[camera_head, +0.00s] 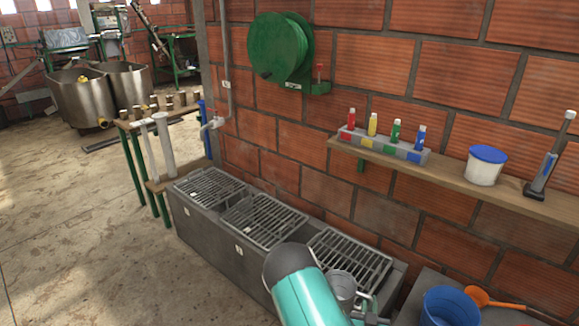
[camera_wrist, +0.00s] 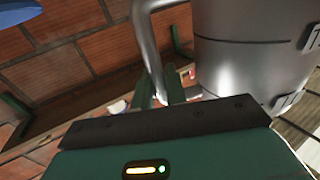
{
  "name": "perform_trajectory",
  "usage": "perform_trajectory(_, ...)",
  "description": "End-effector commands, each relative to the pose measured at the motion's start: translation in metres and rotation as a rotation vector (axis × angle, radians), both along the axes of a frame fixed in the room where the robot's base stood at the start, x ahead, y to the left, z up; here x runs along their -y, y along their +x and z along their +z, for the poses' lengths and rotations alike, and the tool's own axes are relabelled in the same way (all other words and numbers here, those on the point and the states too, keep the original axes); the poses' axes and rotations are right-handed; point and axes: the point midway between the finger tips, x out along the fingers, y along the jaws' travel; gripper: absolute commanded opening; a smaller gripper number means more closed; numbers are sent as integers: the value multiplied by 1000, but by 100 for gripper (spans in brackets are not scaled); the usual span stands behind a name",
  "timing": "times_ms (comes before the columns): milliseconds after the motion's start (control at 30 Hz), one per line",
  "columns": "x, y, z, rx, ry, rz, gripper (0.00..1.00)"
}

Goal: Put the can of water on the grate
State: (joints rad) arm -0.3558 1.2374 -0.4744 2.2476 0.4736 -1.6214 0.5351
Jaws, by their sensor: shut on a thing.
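The can of water (camera_head: 342,287) is a grey metal can, held at the lower middle of the head view. In the wrist view the can (camera_wrist: 250,60) fills the upper right, with its tubular handle (camera_wrist: 148,45) to the left. My gripper (camera_head: 368,306) is shut on this handle, and its fingers (camera_wrist: 168,98) show in the wrist view. The can's contents are hidden. Three metal grates lie in a row on a grey trough: left (camera_head: 210,187), middle (camera_head: 262,219), right (camera_head: 352,258). The can overlaps the right grate's front part; I cannot tell whether they touch.
A wooden shelf (camera_head: 465,185) on the brick wall holds several coloured bottles (camera_head: 373,125) and a white bucket with a blue lid (camera_head: 485,167). A blue bucket (camera_head: 450,308) and an orange scoop (camera_head: 482,297) are at the lower right.

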Motion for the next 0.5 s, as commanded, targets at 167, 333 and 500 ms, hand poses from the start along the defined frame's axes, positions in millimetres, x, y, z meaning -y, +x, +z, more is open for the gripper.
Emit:
perform_trajectory(167,-84,31,17,3,-8,209,0)
perform_trajectory(333,-129,41,26,2,-15,317,0)
perform_trajectory(500,-140,43,27,2,-15,342,0)
